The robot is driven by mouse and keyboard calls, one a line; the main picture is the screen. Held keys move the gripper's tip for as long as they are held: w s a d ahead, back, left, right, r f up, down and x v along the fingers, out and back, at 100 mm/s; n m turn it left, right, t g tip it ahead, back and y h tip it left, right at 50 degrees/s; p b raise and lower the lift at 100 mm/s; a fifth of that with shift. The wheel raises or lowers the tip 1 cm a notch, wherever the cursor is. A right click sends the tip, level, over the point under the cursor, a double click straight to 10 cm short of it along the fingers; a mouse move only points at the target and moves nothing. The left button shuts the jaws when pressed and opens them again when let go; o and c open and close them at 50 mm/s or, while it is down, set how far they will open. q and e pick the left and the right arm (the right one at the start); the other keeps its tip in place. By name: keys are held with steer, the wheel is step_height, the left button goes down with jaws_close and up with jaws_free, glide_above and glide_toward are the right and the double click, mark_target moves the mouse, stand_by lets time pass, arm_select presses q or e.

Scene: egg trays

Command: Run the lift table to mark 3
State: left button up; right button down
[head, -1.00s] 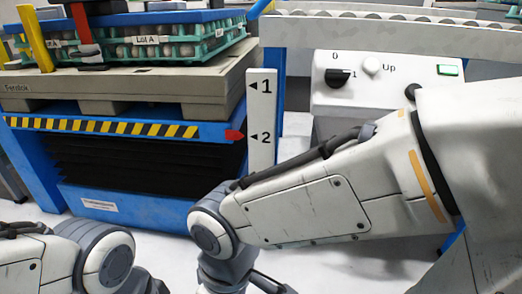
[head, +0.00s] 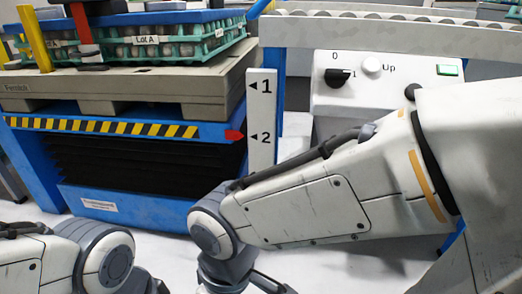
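The lift table (head: 95,126) stands at the left, with a blue frame, a yellow-black striped edge and a black bellows below. Its red pointer (head: 234,135) is level with mark 2 on the white scale post (head: 262,112). Marks 1 and 2 show; the post below them is hidden behind my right arm. The control box (head: 385,80) at the right has a black rotary knob (head: 338,78) by 0 and 1, a white button (head: 372,64) marked Up, and a black control (head: 411,91) partly hidden by my arm. Neither gripper shows.
A grey pallet (head: 130,90) on the table bears green egg trays (head: 150,50) labelled Lot A under a blue cover. A roller conveyor (head: 390,30) runs behind the control box. My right arm fills the lower right. White floor shows between my arms.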

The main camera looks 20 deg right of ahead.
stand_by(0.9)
arm_select(q)
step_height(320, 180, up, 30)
steer(key=p, duration=3)
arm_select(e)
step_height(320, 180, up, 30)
